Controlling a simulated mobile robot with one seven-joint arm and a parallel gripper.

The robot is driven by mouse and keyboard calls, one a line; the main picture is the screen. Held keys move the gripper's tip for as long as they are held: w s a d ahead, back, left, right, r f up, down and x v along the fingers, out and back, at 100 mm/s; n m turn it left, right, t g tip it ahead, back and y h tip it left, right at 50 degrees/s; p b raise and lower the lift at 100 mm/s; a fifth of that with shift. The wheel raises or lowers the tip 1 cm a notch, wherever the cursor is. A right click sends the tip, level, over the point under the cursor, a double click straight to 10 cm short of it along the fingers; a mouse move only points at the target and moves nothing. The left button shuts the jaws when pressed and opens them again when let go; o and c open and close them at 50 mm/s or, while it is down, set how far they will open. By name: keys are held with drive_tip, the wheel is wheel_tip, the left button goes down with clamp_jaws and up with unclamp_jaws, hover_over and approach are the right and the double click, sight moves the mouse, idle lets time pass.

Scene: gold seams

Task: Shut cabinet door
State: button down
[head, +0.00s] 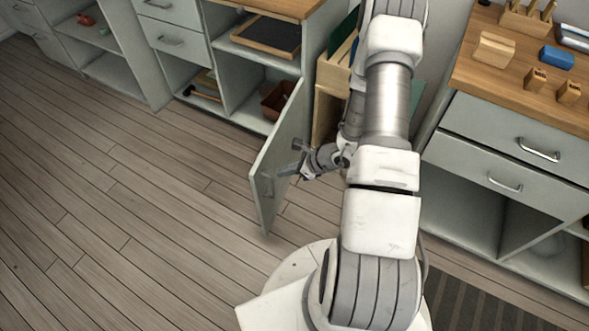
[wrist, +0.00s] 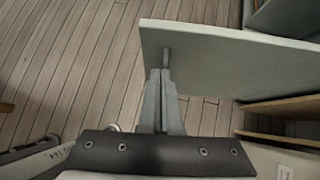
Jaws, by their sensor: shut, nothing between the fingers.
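The pale grey cabinet door (head: 280,145) stands wide open, swung out from the low cabinet over the wood floor. In the wrist view the door (wrist: 235,60) runs from upper middle to the right, its near edge by my fingers. My gripper (head: 285,173) is shut and empty, with its fingertips close against the door's free-end half. In the wrist view the closed fingertips (wrist: 160,74) point at the door near its left end. I cannot tell whether they touch it. A small fitting shows just beyond the tips.
The open cabinet (head: 235,95) holds a dark tray (head: 266,36) and a brown bin (head: 277,98). Beside it stands a wooden box (head: 328,105) with upright boards. A counter with drawers (head: 515,140) is at right. The floor left of the door is clear.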

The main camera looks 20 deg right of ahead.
sight(259, 171)
drive_tip(key=shift+w+a+f+b, duration=0.15)
drive_tip(key=shift+w+a+f, duration=0.15)
drive_tip(key=shift+w+a, duration=0.4)
drive_tip(key=shift+w+a+f+b, duration=0.15)
drive_tip(key=shift+w+a+f, duration=0.1)
drive_tip(key=shift+w+a, duration=0.4)
drive_tip(key=shift+w+a+f+b, duration=0.15)
drive_tip(key=shift+w+a+f, duration=0.15)
drive_tip(key=shift+w+a, duration=0.4)
drive_tip(key=shift+w+a, duration=0.1)
drive_tip(key=shift+a, duration=0.05)
